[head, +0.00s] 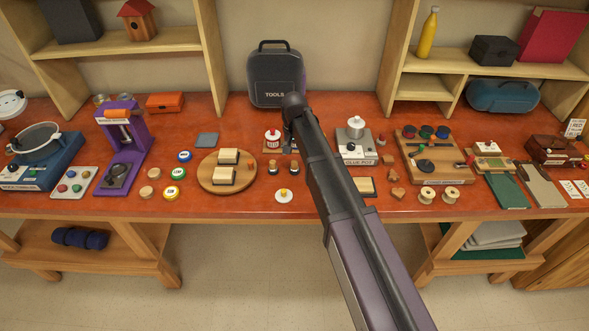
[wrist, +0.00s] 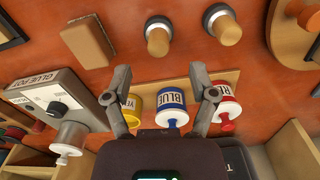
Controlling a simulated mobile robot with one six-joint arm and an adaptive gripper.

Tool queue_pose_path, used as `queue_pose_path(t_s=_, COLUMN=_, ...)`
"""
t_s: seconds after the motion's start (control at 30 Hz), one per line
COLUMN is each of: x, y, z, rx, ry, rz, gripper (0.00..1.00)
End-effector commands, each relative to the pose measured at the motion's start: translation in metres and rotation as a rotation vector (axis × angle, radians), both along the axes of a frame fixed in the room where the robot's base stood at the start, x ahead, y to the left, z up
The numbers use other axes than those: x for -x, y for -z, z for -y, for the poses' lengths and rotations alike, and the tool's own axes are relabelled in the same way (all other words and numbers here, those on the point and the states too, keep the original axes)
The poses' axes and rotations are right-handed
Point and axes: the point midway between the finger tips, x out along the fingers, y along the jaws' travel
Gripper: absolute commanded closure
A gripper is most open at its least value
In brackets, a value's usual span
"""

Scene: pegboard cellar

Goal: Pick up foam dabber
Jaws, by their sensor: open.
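Two small stubby dabbers with round tan ends and dark parts stand on the orange bench. In the wrist view, one dabber (wrist: 158,42) is near the top centre and the other dabber (wrist: 224,28) is to its right. In the head view they show as a left one (head: 272,168) and a right one (head: 293,168), left of my arm. I cannot tell which is meant. My gripper (wrist: 159,96) is open and empty, its fingers apart over the paint bottle rack, with the dabbers beyond its tips.
Yellow, blue (wrist: 171,108) and red (wrist: 224,104) bottles stand on a rack close to the fingers. A glue pot (wrist: 50,100) is to the left, with a tan block (wrist: 88,40) above it. A round wooden board (head: 208,184) lies left of the dabbers. A tool case (head: 276,90) stands behind.

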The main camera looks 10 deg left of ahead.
Motion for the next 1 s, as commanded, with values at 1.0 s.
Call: queue_pose_path(t_s=1.0, x=0.002, y=0.052, z=0.002, rx=0.000, ry=0.000, rz=0.000, gripper=0.26)
